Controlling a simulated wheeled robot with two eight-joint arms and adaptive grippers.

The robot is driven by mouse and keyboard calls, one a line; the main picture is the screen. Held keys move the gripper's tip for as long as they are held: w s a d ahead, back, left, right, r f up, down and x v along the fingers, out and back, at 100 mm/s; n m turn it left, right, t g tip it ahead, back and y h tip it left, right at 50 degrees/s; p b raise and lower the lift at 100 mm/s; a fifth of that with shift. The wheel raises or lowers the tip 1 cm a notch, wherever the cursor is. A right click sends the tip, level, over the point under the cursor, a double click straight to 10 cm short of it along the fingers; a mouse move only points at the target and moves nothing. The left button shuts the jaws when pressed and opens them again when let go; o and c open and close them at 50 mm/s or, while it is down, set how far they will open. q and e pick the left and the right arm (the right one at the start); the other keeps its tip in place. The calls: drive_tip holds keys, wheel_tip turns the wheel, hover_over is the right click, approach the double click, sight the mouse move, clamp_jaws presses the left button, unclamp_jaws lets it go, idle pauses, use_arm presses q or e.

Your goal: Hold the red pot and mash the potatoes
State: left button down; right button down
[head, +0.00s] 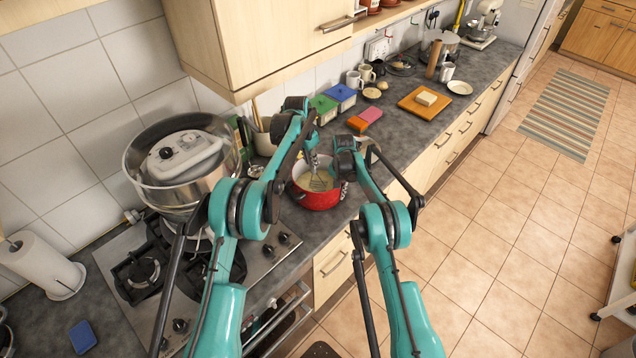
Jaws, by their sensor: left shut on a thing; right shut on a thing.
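The red pot (318,201) stands on the grey worktop just right of the hob, with pale contents (305,176), likely the potatoes, inside. A metal masher (319,183) stands in the pot with its wire head down in the contents. My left gripper (312,152) is above the pot, shut on the masher; its arm partly hides the handle. My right gripper (345,187) is at the right side of the pot, shut on the pot's edge or handle. My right arm hides that grip in part.
A utensil holder (262,138) stands behind the red pot. Green (323,108) and blue (342,97) boxes and a cutting board (425,103) are farther right. The wall cupboard (265,40) overhangs.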

use_arm(q)
drive_tip(key=shift+w+d+r+v, duration=0.1)
drive_tip(key=shift+w+d+v, duration=0.2)
drive_tip(key=shift+v, duration=1.7)
drive_tip(key=shift+w+d+r+v, duration=0.1)
drive_tip(key=shift+w+d+v, duration=0.2)
drive_tip(key=shift+v, duration=1.75)
drive_tip(key=shift+w+d+r+v, duration=0.1)
drive_tip(key=shift+w+d+v, duration=0.2)
drive_tip(key=shift+v, duration=1.7)
drive_tip(key=shift+w+d+v, duration=0.15)
drive_tip(key=shift+v, duration=0.8)
drive_tip(key=shift+w+d+v, duration=0.1)
drive_tip(key=shift+w+v, duration=0.05)
drive_tip(key=shift+v, duration=0.85)
drive_tip(key=shift+r, duration=0.1)
use_arm(e)
drive_tip(key=c, duration=1.6)
unclamp_jaws()
drive_tip(key=shift+o, duration=0.2)
